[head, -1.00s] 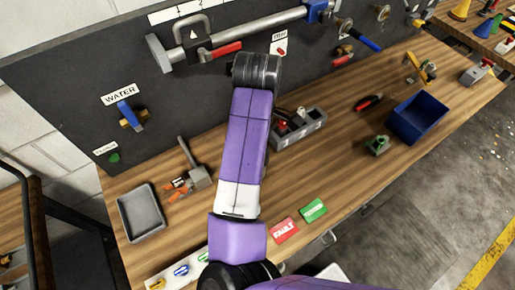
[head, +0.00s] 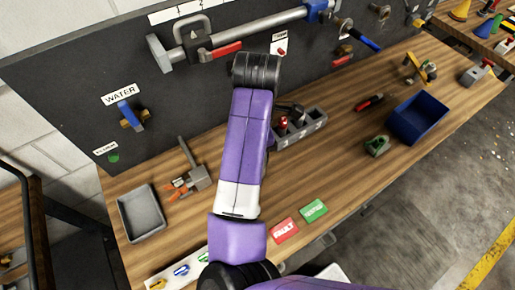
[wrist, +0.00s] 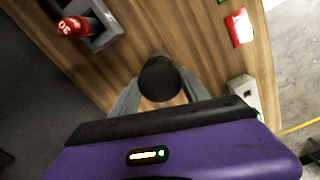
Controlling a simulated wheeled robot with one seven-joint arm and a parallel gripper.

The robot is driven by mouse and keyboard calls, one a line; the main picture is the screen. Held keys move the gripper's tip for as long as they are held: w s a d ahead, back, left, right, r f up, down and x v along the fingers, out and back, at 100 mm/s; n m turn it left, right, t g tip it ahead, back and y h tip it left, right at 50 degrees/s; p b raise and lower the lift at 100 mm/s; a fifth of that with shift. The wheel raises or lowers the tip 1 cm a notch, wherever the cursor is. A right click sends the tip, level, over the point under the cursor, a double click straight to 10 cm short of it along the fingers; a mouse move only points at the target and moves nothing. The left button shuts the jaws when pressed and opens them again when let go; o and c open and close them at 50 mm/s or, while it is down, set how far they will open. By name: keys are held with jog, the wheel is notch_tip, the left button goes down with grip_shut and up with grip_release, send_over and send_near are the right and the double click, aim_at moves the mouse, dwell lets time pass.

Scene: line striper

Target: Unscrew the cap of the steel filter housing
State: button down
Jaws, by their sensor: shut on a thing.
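In the wrist view, a round dark cap (wrist: 160,80) sits between the two grey fingers of my gripper (wrist: 158,95). The fingers are shut on its sides. A bit of grey shows just beyond the cap; the body of the steel filter housing under it is hidden, so I cannot tell how the cap sits on it. In the head view, my purple and white arm covers the gripper and the cap.
A grey block with pockets (head: 308,124) holds a red-topped piece (wrist: 75,26). A grey tray (head: 141,213), a blue bin (head: 418,118), a red card (head: 284,230) and a green card (head: 313,210) lie on the wooden bench. A dark panel (head: 65,95) stands behind.

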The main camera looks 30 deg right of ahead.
jog(key=shift+r, duration=1.05)
jog(key=shift+r, duration=2.45)
